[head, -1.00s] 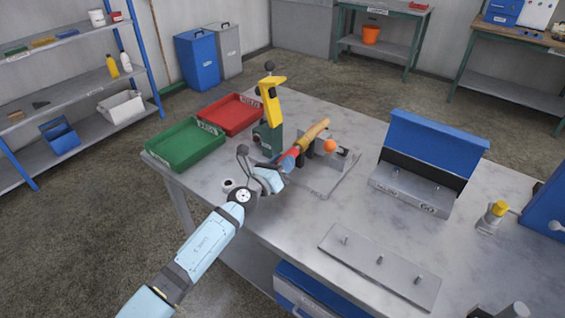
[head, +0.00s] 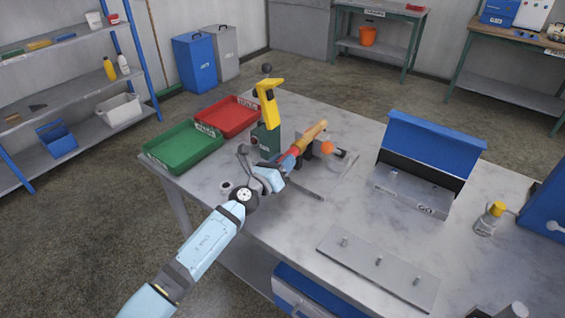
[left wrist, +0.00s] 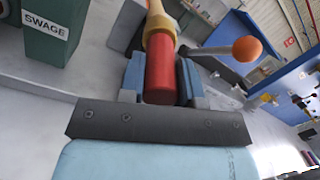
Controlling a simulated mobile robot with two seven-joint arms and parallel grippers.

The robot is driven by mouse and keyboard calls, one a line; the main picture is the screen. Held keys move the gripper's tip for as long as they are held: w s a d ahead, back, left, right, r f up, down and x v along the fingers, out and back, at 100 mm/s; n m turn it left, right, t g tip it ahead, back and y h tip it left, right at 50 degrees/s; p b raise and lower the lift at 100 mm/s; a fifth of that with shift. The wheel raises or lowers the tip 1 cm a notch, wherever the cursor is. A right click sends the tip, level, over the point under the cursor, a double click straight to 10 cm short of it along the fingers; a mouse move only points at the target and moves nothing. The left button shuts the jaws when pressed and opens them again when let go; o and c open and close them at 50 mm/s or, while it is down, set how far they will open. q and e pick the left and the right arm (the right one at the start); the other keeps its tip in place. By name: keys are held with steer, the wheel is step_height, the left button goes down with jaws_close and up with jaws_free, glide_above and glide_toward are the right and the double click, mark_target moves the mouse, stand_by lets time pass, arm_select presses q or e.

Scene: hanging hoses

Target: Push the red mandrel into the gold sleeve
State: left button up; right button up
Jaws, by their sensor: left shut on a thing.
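The red mandrel (left wrist: 160,70) is between the fingers of my left gripper (left wrist: 160,82), which is shut on it. It also shows as a small red piece (head: 291,152) in the head view. The gold sleeve (left wrist: 158,34) lies straight ahead of the mandrel, in line with it. The mandrel's far end meets the sleeve's near end; how deep it sits inside is hidden. In the head view the sleeve (head: 314,131) slants up and away to the right, beside a grey holder. My left gripper (head: 283,169) is low over the table.
An orange lever ball (head: 327,148) stands close right of the sleeve. A green and yellow swage press (head: 267,105) is close on the left. A pegged plate (head: 380,268) lies at the front; table between is clear.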

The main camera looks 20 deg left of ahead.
arm_select(q)
steer(key=shift+w+r, duration=0.1)
steer(key=shift+r, duration=0.05)
steer(key=o, duration=0.9)
steer(key=shift+d, duration=0.1)
steer(key=shift+o, duration=0.7)
steer(key=shift+w, duration=0.1)
steer(key=v, duration=1.4)
